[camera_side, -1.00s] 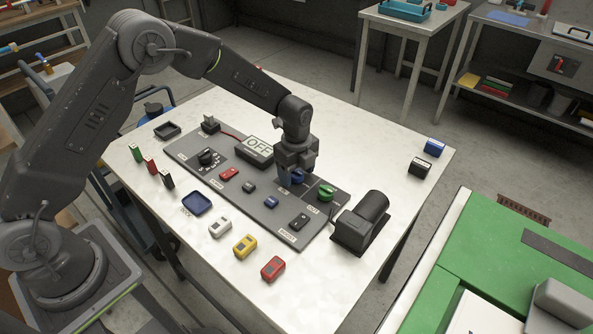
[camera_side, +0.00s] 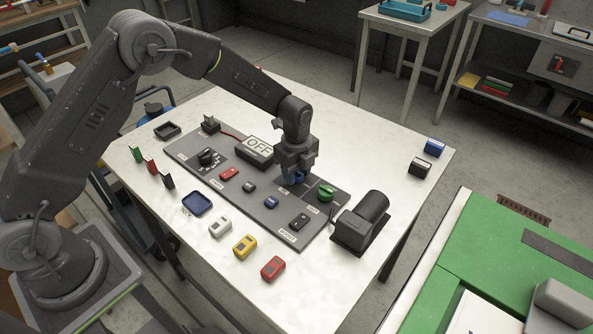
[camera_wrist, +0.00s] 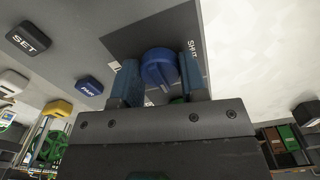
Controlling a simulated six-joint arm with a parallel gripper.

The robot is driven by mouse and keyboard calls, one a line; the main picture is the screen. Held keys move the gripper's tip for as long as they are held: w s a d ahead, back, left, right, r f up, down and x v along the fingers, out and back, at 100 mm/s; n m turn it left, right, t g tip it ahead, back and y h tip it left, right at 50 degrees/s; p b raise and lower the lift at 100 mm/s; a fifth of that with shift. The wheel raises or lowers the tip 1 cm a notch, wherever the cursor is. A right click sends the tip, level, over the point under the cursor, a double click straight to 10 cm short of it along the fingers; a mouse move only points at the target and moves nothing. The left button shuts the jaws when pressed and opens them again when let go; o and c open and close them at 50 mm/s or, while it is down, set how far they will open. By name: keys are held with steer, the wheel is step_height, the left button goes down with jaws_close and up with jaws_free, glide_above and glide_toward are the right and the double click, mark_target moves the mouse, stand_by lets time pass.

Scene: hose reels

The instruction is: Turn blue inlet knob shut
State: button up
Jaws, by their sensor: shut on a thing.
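The blue inlet knob (camera_wrist: 160,68) sits on the dark panel (camera_side: 236,202) and shows between my two fingers in the wrist view. My gripper (camera_wrist: 158,82) is shut on it, one finger on each side. In the side view my gripper (camera_side: 294,178) points down onto the panel, and the knob is mostly hidden beneath it. A label reading "SHUT" (camera_wrist: 193,49) lies just right of the knob in the wrist view. The knob's raised ridge tilts slightly there; I cannot tell its exact setting.
A green knob (camera_side: 326,193) stands close to the right of my gripper. A black motor-like unit (camera_side: 362,222) is beyond it. An "OFF" sign box (camera_side: 256,150) stands behind left. White, yellow and red blocks (camera_side: 245,246) line the table's front.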

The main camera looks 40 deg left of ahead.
mark_target(297, 171)
steer(key=shift+n, duration=0.4)
steer(key=n, duration=0.3)
steer(key=shift+n, duration=0.4)
steer(key=n, duration=0.4)
steer(key=shift+n, duration=0.3)
steer(key=n, duration=0.8)
steer(key=shift+n, duration=0.3)
steer(key=shift+w, duration=0.1)
steer(key=o, duration=0.9)
steer(key=shift+r, duration=0.1)
step_height(297, 171, up, 14)
steer(key=shift+f, duration=0.15)
